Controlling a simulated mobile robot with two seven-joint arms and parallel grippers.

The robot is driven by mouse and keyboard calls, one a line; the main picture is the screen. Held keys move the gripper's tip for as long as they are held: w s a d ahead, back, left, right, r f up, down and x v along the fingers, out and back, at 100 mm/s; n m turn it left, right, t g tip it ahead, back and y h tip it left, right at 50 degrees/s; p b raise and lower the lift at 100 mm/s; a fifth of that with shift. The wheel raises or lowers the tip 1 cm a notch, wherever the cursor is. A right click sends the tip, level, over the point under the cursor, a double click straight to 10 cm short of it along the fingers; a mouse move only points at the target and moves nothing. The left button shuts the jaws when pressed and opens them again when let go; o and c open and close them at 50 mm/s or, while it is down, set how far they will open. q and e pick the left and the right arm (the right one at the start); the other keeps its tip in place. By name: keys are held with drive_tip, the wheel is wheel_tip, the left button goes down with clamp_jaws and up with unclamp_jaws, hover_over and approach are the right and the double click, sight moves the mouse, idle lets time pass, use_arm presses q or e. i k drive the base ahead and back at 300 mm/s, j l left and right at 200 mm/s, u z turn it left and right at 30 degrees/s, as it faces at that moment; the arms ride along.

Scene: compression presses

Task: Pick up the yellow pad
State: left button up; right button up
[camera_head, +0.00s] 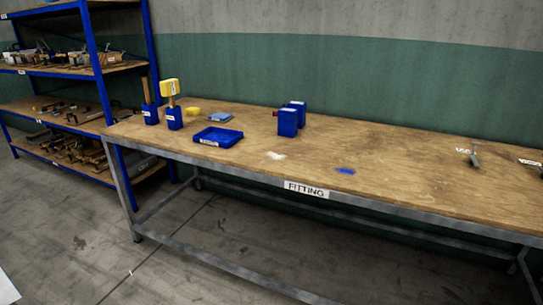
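A small yellow block (193,111), which looks like the yellow pad, lies on the wooden workbench (400,165) near its left end. It is just right of a blue holder (174,120) in which a yellow-headed mallet (170,87) stands upright. A grey-blue folded cloth or pad (221,118) lies to its right. Neither of my grippers is in view.
Two blue boxes (287,122) stand behind. White and blue patches lie mid-bench. Clamp-like tools are far right. Blue shelving (100,75) stands left. Floor in front is clear.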

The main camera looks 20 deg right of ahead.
sight(192, 111)
drive_tip(key=i+j, duration=1.45)
drive_tip(key=i, duration=0.3)
drive_tip(key=i+j, duration=0.75)
drive_tip(key=i+l+z, duration=0.05)
drive_tip(key=i, duration=0.05)
